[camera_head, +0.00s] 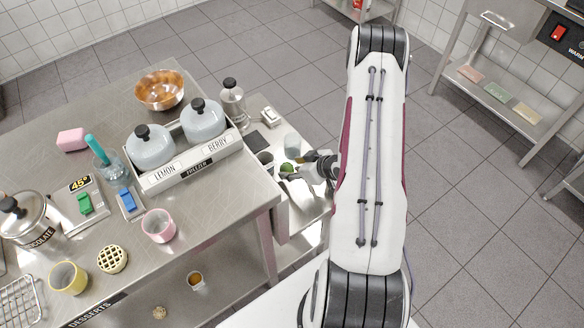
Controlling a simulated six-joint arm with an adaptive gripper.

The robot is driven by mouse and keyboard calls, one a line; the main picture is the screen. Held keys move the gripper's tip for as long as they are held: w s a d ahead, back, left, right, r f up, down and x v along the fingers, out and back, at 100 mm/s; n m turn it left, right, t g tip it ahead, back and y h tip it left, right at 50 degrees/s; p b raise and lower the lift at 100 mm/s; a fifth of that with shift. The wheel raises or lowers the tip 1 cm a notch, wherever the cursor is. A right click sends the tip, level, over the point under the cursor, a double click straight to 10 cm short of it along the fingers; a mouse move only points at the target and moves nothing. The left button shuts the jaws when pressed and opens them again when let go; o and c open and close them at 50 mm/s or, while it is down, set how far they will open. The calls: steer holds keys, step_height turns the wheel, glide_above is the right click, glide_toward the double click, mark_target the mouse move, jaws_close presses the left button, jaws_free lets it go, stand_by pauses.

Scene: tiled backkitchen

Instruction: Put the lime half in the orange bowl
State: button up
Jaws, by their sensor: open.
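A small green thing that looks like the lime half (287,168) sits on the low side surface beside the steel table. My gripper (296,168) is at this green thing, its fingers open around or just beside it; the view is too small to tell whether they touch it. A glossy orange-brown bowl (160,92), the only orange bowl I make out, stands on the far part of the steel table, left of my gripper. Its inside looks empty.
A rack labelled LEMON and BERRY with two lidded pots (178,137) stands between the bowl and my gripper. A steel bottle (233,102) stands behind it. A clear glass (292,145) is close to my gripper. A pink cup (158,225) is near the table's front.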

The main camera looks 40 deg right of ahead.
steer(key=v, duration=1.1)
steer(key=shift+s, duration=0.1)
steer(key=shift+r, duration=0.15)
stand_by(0.4)
steer(key=w+d+r+g+h, duration=0.1)
steer(key=w+r+h, duration=0.1)
steer(key=r, duration=0.5)
steer(key=w+d+r+g+h, duration=0.1)
steer(key=w+r+h, duration=0.1)
steer(key=r, duration=0.4)
steer(key=s+a+r+m+h, duration=0.15)
steer(key=a+r, duration=0.35)
steer(key=r, duration=0.8)
steer(key=s+a+r+y, duration=0.1)
steer(key=s+a+r, duration=0.4)
steer(key=s+a, duration=0.4)
steer(key=s+a+r+m+g+y, duration=0.1)
steer(key=s+a+r+y, duration=0.1)
steer(key=s+a+r, duration=0.4)
steer(key=s+a, duration=0.2)
steer(key=a, duration=0.3)
steer(key=shift+s+a+r, duration=0.15)
steer(key=shift+s+a, duration=0.05)
steer(key=shift+s, duration=0.2)
